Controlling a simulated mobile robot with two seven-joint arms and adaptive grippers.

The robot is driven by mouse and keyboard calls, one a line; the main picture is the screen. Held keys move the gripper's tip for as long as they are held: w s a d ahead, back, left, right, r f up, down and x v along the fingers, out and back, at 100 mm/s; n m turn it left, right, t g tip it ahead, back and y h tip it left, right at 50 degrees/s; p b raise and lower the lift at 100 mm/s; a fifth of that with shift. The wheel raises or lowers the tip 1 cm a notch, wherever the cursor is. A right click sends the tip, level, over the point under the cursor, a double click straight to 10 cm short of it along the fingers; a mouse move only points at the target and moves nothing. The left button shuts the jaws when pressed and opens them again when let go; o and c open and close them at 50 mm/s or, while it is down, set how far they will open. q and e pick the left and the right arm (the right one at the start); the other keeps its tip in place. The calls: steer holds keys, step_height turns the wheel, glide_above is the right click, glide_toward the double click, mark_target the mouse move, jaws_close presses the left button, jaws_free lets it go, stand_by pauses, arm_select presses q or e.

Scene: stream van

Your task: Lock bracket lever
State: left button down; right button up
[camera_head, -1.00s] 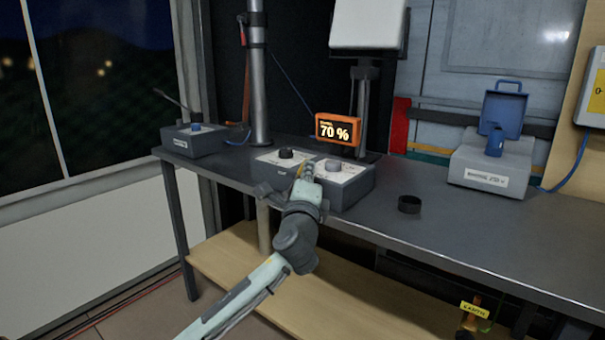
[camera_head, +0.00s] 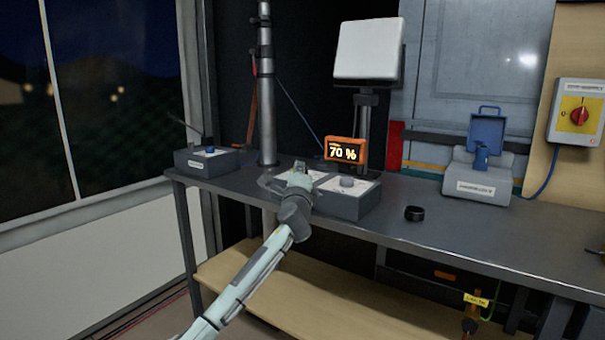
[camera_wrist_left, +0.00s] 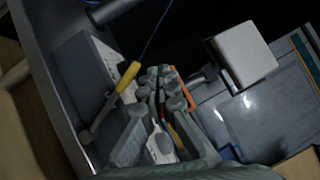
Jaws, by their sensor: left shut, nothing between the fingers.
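My left gripper (camera_head: 299,166) is over the left part of the two-part control box (camera_head: 345,205) on the bench. Its fingers (camera_wrist_left: 162,75) are closed with nothing between them in the left wrist view. That view also shows a lever with a yellow grip (camera_wrist_left: 128,77) and a grey shank, left of the fingers and apart from them, across the control box. In the head view the gripper hides this lever. A thin red-orange lever (camera_head: 252,95) hangs beside the grey mast (camera_head: 266,100). I cannot tell which lever is the bracket's. My right gripper is not in view.
An orange display reading 70 % (camera_head: 346,151) stands behind the control box, near a white panel (camera_head: 368,50) on a post. A small grey box (camera_head: 205,162) is at the left end. A black ring (camera_head: 415,213) lies on clear bench to the right.

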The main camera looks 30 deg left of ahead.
arm_select(q)
steer(key=shift+w+a+f, duration=0.1)
steer(key=shift+a+f, duration=0.15)
steer(key=shift+a, duration=0.75)
steer(key=shift+w+a+f, duration=0.1)
steer(key=shift+a+f, duration=0.15)
steer(key=shift+a, duration=0.7)
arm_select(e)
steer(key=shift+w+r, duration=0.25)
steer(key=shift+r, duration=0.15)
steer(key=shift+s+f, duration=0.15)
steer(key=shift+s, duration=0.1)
arm_select(q)
steer(key=shift+r, duration=0.1)
